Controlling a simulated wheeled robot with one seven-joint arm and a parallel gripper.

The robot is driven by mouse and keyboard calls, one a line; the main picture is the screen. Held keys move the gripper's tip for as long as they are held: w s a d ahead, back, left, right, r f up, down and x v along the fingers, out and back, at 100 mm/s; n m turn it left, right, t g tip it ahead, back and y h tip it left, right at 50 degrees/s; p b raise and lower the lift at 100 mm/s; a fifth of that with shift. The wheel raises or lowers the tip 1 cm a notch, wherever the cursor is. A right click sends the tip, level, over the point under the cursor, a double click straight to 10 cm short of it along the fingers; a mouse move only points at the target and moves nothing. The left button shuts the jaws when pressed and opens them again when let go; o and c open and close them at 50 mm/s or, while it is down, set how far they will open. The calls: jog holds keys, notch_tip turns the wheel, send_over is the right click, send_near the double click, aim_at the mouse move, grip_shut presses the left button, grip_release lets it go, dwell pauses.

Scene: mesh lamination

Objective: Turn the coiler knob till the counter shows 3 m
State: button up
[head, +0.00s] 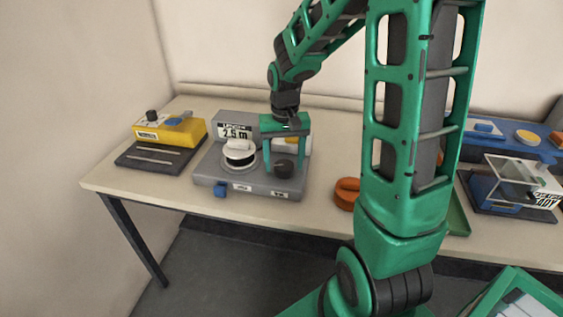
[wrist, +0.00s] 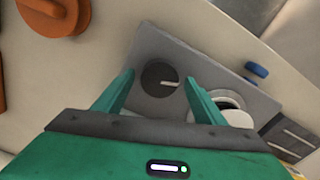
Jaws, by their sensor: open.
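The grey coiler (head: 247,188) stands on the table left of centre. Its counter (head: 235,132) at the back reads about 2.5 m in small print. A white spool (head: 239,152) sits on its left part, and the dark round coiler knob (head: 284,168) on its right part. In the wrist view the knob (wrist: 160,80) carries a pale pointer line to the right. My gripper (head: 286,168) points down over the knob, its green fingers apart. In the wrist view the gripper (wrist: 158,75) has one finger on each side of the knob, with gaps showing; contact cannot be told.
A yellow device (head: 180,131) on a dark base stands left of the coiler. An orange round part (head: 346,190) lies to its right. A blue clear-covered device (head: 512,185) stands at the far right. A blue button (head: 220,190) juts from the coiler's front.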

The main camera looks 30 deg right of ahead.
aim_at(283, 164)
jog(key=shift+f, duration=0.1)
jog(key=shift+c, duration=0.5)
jog(key=c, duration=1)
jog(key=shift+o, duration=0.2)
jog(key=shift+m, duration=2)
jog(key=o, duration=1.1)
jog(key=shift+c, duration=0.2)
notch_tip(283, 164, up, 11)
jog(key=shift+f, duration=0.15)
